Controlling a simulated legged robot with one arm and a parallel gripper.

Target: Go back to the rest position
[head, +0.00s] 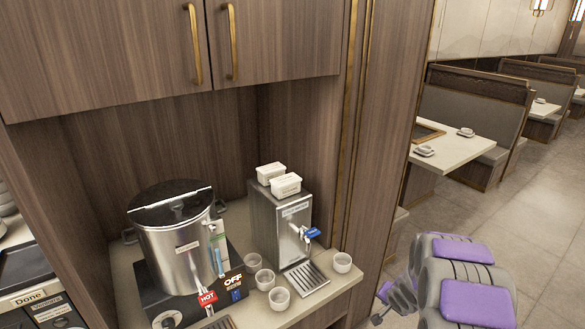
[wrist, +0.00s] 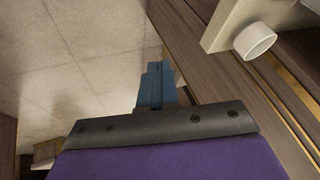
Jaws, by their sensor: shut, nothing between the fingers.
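My gripper shows in the wrist view (wrist: 156,70), its blue fingers together with nothing between them. It hangs over the tiled floor, apart from the counter. In the head view my grey and purple arm is folded at the lower right, in front of the counter's right end. The fingers are not clear in that view.
A counter (head: 338,300) holds a steel pot (head: 170,245) on a black base, a steel dispenser (head: 268,222) with a blue tap, and several white cups (head: 342,262). Wooden cabinets (head: 120,50) hang above. Booths and open floor (head: 545,190) lie to the right.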

